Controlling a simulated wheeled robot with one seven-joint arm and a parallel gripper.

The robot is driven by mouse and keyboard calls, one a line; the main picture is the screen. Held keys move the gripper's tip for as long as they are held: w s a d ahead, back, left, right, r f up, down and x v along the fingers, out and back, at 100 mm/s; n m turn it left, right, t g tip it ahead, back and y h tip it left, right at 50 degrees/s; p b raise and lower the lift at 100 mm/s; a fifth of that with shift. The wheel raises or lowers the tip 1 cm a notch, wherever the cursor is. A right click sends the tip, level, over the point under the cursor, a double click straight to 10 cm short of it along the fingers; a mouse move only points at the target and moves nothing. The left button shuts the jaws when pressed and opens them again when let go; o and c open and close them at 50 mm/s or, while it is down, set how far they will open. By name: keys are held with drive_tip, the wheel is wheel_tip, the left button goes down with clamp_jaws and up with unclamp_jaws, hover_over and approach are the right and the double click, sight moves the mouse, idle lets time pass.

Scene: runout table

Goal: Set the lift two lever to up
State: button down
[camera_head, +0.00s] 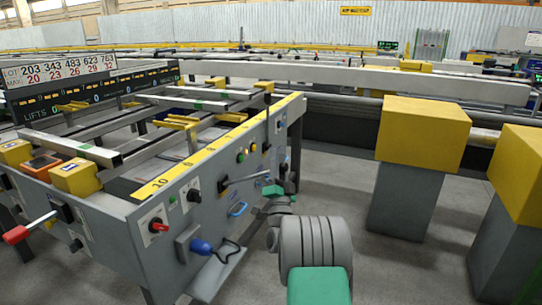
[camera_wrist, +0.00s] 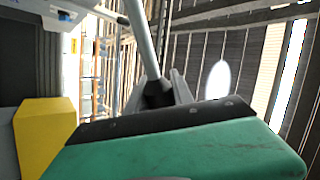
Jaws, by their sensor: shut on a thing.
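A grey lever rod (camera_head: 244,180) sticks out to the right from a black mount (camera_head: 223,185) on the grey side panel of the runout table (camera_head: 170,205). My gripper (camera_head: 272,188), with green parts, is shut at the rod's outer end. In the wrist view the rod (camera_wrist: 141,38) runs down to a dark end (camera_wrist: 157,90) at my gripper (camera_wrist: 165,98), beside the black pad of a green finger. The far finger is mostly hidden. The rod lies nearly level in the head view, tilted slightly up toward its outer end. I cannot read any label naming this lever.
The panel also bears a red knob (camera_head: 159,227), a blue knob (camera_head: 201,246), a blue handle (camera_head: 238,209) and several buttons. A red-handled lever (camera_head: 17,234) sticks out at left. Yellow-topped posts (camera_head: 421,130) stand at right. Grey floor (camera_head: 365,265) between is clear.

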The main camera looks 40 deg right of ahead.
drive_tip(key=shift+s+d+f, duration=0.1)
drive_tip(key=shift+f, duration=0.3)
drive_tip(key=c, duration=1.4)
unclamp_jaws()
drive_tip(key=o, duration=0.3)
drive_tip(key=shift+r, duration=0.1)
drive_tip(key=b+v, duration=0.3)
drive_tip(key=v, duration=0.4)
drive_tip(key=shift+s+a+f+b, duration=0.25)
drive_tip(key=shift+b, duration=0.15)
